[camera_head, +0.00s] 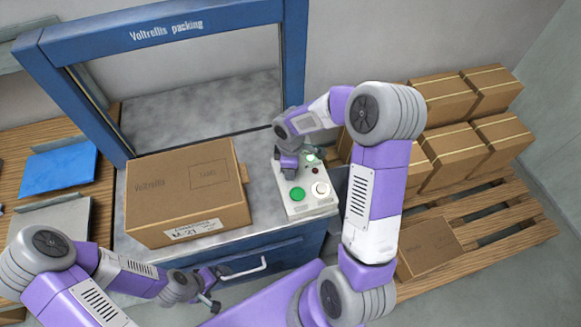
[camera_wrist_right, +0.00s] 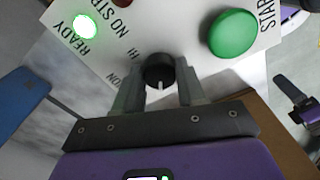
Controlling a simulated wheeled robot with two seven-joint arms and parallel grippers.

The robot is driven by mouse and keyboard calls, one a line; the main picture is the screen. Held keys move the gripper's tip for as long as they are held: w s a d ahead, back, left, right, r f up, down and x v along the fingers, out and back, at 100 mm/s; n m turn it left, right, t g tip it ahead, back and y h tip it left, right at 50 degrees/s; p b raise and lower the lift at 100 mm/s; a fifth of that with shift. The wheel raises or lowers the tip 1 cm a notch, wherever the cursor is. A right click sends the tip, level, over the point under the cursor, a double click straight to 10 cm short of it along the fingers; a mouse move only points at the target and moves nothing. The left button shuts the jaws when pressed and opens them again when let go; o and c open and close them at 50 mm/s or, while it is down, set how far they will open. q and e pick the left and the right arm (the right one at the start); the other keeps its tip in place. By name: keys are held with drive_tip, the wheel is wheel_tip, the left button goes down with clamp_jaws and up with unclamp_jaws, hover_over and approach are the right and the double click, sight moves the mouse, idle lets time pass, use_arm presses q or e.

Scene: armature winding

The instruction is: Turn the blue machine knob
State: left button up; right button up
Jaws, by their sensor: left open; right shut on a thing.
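The blue machine (camera_head: 95,80) has a white control panel (camera_head: 312,208) at the right of its bench. The black knob (camera_wrist_right: 158,68) with a white pointer line sits between the fingers of my right gripper (camera_wrist_right: 161,88) in the right wrist view. The fingers are shut on it, one on each side. The pointer faces the gripper's palm, and "HI" is printed beside the knob. In the head view my right gripper (camera_head: 288,170) is at the panel's left edge and hides the knob. My left gripper (camera_head: 213,288) is open and empty in front of the bench.
A "Voltrellis" carton (camera_head: 175,190) stands on the bench left of the panel. The panel has a green START button (camera_wrist_right: 233,33), a white button (camera_head: 320,189) and a lit green READY lamp (camera_wrist_right: 85,26). Stacked cartons (camera_head: 445,150) stand on a pallet at right.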

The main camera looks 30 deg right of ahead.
drive_tip(key=o, duration=1.1)
drive_tip(key=shift+c, duration=0.2)
drive_tip(key=shift+r+p, duration=0.8)
drive_tip(key=shift+r, duration=3.05)
